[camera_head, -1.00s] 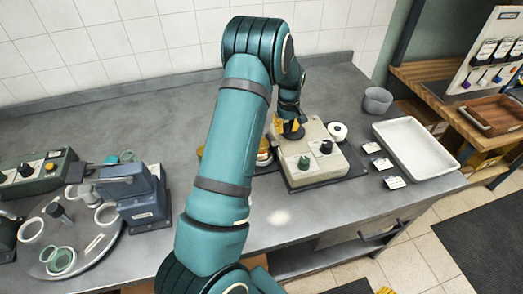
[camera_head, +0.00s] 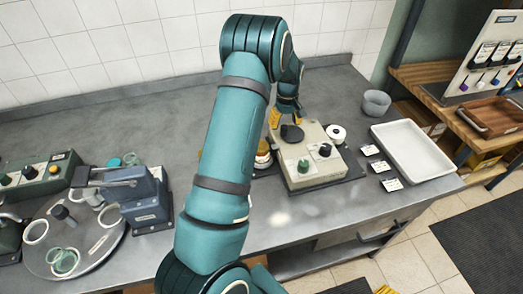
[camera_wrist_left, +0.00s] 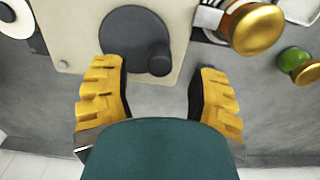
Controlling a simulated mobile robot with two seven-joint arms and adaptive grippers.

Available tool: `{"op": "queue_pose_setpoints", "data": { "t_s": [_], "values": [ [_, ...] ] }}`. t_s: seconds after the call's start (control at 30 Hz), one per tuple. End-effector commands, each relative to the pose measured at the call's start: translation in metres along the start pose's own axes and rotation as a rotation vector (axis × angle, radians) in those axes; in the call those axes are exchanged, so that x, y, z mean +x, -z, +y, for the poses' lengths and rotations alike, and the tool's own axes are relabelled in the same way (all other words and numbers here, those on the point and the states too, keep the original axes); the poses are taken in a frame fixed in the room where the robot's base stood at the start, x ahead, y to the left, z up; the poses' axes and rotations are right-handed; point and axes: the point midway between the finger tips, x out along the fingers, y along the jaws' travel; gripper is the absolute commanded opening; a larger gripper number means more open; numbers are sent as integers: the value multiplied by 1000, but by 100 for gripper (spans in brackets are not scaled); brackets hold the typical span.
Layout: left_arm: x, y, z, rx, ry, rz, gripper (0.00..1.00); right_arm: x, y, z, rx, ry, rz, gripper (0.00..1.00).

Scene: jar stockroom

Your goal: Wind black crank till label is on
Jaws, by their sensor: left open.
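The black crank (camera_head: 292,133) is a dark disc with a small knob on top of the beige label machine (camera_head: 313,178). In the left wrist view the crank (camera_wrist_left: 130,40) lies just beyond my spread yellow fingertips, its knob toward the gap between them. My left gripper (camera_head: 287,116) is open and empty, behind the crank in the head view and apart from it. A gold-lidded jar (camera_wrist_left: 257,29) stands beside the machine; in the head view my arm partly hides it. I cannot see whether it bears a label. A yellow sliver at the head view's bottom edge may be my right gripper.
A white roll (camera_head: 336,133) sits on the machine near a black knob (camera_head: 325,149) and a green button (camera_head: 303,164). Label cards and a white tray (camera_head: 448,166) lie to the right, a grey bowl (camera_head: 376,103) behind. A green-and-gold jar (camera_wrist_left: 301,66) shows in the wrist view.

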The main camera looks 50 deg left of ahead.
Motion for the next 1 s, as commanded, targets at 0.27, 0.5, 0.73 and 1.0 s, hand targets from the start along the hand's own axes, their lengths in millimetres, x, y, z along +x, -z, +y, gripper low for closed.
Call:
{"op": "queue_pose_setpoints", "data": {
  "t_s": [0.27,0.5,0.73,1.0],
  "values": [
    [-28,0,0,0,1,-1,60,-18,2,-7,0,0,0,70],
    [-47,0,0,1,0,0,60,-30,4,-11,0,0,0,70],
    [-47,0,0,1,1,-1,60,-29,4,-11,0,0,0,70],
    [-47,0,0,0,1,-1,60,-29,4,-11,0,0,0,70]
  ]
}}
